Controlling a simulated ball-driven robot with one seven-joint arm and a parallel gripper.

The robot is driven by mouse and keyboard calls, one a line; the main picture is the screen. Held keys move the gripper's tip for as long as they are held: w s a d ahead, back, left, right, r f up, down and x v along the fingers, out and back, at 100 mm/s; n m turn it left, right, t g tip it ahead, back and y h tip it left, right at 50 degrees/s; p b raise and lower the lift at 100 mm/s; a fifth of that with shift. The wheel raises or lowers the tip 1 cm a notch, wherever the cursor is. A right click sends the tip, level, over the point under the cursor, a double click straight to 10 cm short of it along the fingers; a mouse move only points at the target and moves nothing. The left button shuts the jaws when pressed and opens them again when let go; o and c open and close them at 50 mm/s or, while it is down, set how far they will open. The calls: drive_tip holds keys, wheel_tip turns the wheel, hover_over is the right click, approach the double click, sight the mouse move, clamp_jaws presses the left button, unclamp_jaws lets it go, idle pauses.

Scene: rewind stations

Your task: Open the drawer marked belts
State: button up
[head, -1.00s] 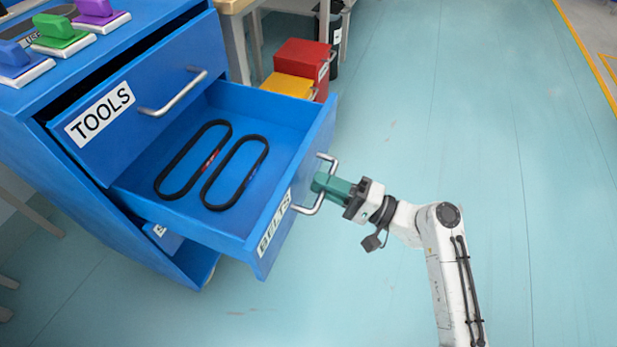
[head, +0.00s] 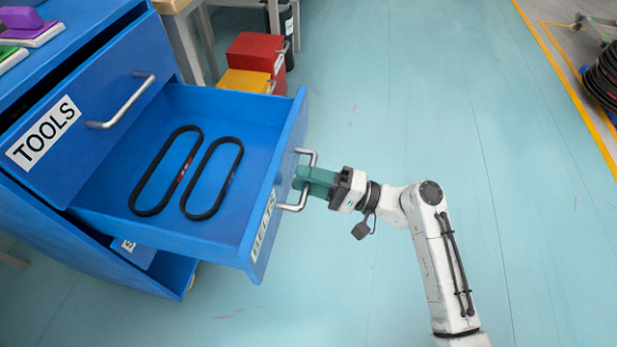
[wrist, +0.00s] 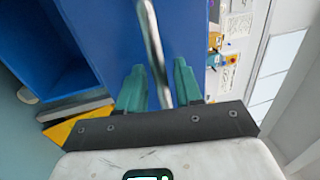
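The drawer marked BELTS (head: 265,228) is pulled well out of the blue cabinet. Two black oval belts (head: 167,170) (head: 211,178) lie flat on its floor. My gripper (head: 308,182) is at the front of this drawer, its green fingers around the metal handle (head: 302,206).
The TOOLS drawer (head: 42,133) sits above, with its own handle (head: 122,103). A lower drawer is partly hidden beneath. Red (head: 257,55) and yellow (head: 245,81) boxes stand behind the cabinet. A black coil (head: 604,78) is at far right. The floor right of my arm is clear.

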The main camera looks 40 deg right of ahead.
drive_tip(key=p+v, duration=0.1)
drive_tip(key=v, duration=1)
drive_tip(key=shift+w, duration=0.1)
idle(0.4)
drive_tip(key=a+f+n+g, duration=0.3)
drive_tip(key=a+f+g, duration=0.2)
drive_tip(key=a+f, duration=0.1)
drive_tip(key=s+a+f+n+g+h, duration=0.2)
drive_tip(key=s+f+n+g+h, duration=0.4)
drive_tip(key=s+f+g+h, duration=0.3)
drive_tip(key=s+d+r+h+p, duration=0.1)
drive_tip(key=r+p, duration=1.1)
drive_tip(key=r, duration=0.2)
drive_tip(key=s+d+r+n+g+h+p, duration=0.1)
drive_tip(key=s+r+h+p, duration=0.1)
drive_tip(key=r+p, duration=1)
drive_tip(key=shift+d+r, duration=0.25)
drive_tip(key=shift+r, duration=0.7)
